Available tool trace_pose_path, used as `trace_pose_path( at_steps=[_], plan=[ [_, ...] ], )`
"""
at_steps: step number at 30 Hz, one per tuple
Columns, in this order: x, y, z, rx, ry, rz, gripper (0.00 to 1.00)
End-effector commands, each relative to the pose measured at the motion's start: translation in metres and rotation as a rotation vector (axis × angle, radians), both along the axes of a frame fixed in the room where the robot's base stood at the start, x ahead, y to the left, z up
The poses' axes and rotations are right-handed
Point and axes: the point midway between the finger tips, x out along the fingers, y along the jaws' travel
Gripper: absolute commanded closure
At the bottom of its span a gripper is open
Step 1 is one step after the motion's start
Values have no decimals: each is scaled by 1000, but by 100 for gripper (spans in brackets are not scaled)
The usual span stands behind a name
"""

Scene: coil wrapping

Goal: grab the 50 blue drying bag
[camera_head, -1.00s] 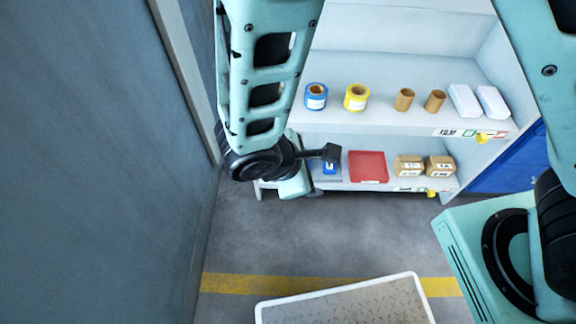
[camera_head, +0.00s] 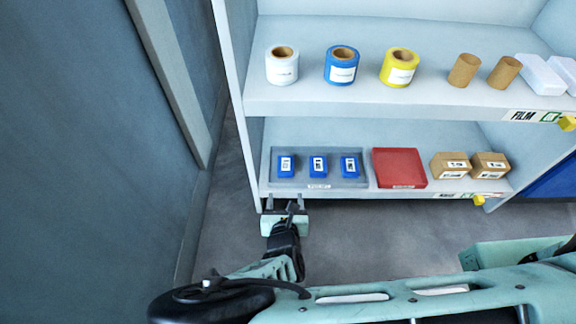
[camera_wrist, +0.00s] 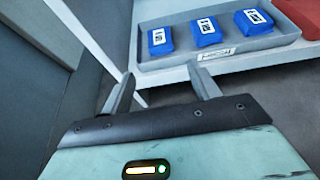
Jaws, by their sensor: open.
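Three blue drying bags stand in a row in a grey tray (camera_head: 300,183) on the lower shelf: the left bag (camera_head: 287,166), the middle bag (camera_head: 318,166) and the right bag (camera_head: 349,166). Each has a white label too small to read. The wrist view also shows the left bag (camera_wrist: 160,41), the middle bag (camera_wrist: 206,32) and the right bag (camera_wrist: 253,21). My gripper (camera_head: 285,203) is open and empty, just in front of and below the shelf's front edge, near the left bag.
A red tray (camera_head: 399,168) and two cardboard boxes (camera_head: 452,166) sit to the right on the same shelf. The upper shelf (camera_head: 300,101) holds film rolls and brown tubes. The shelf's left post (camera_head: 238,120) is close to my gripper. A grey wall stands at left.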

Motion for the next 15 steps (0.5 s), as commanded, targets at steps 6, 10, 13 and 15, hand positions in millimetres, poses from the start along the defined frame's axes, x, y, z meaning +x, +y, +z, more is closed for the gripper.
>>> trace_pose_path(
  at_steps=[6, 10, 13, 15],
  plan=[
    [42, -3, -22, 1, 0, -8, 39],
    [67, -4, -33, 0, 0, -7, 39],
    [84, -5, -38, 1, -1, -8, 39],
    [92, -4, -41, 2, 1, -7, 39]
  ],
)
